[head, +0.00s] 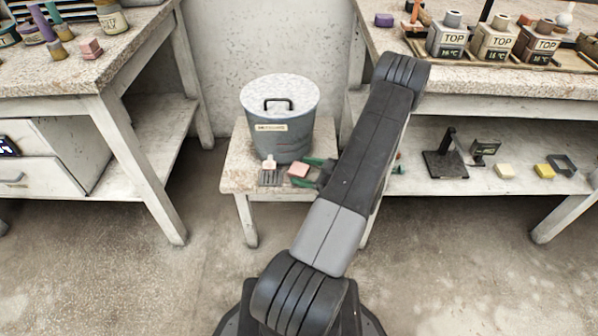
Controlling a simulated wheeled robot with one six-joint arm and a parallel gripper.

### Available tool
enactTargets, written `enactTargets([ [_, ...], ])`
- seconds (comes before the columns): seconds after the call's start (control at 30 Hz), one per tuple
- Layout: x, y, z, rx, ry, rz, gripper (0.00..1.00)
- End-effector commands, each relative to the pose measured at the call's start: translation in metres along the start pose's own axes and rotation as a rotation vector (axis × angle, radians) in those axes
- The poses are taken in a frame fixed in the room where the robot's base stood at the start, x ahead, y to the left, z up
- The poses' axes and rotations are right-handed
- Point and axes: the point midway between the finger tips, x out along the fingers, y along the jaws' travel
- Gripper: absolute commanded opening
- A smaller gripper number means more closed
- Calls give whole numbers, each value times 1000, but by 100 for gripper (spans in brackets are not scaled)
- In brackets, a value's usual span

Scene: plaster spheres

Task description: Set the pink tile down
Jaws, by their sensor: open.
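A pink tile (299,170) lies on the small low table (238,180), in front of the grey bucket. My gripper (303,172) has green fingers and reaches in from the right. Its fingers are apart, one on the far side of the tile and one on the near side. Whether either finger touches the tile is too small to tell. My own arm covers the right part of the small table and part of the gripper.
A lidded grey bucket (280,135) stands right behind the tile. A pinkish block (90,48) sits on the left bench. Labelled containers (493,42) stand on the right bench. Bare floor lies in front.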

Motion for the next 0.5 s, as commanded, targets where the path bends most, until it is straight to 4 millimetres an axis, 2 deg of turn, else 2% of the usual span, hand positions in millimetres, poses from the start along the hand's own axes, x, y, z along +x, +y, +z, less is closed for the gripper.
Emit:
enactTargets([
  [0.07,0,0,0,0,0,0,75],
  [0.1,0,0,0,0,0,0,72],
  [0.33,0,0,0,0,0,0,26],
  [0.4,0,0,0,0,0,0,23],
  [0.5,0,0,0,0,0,0,23],
])
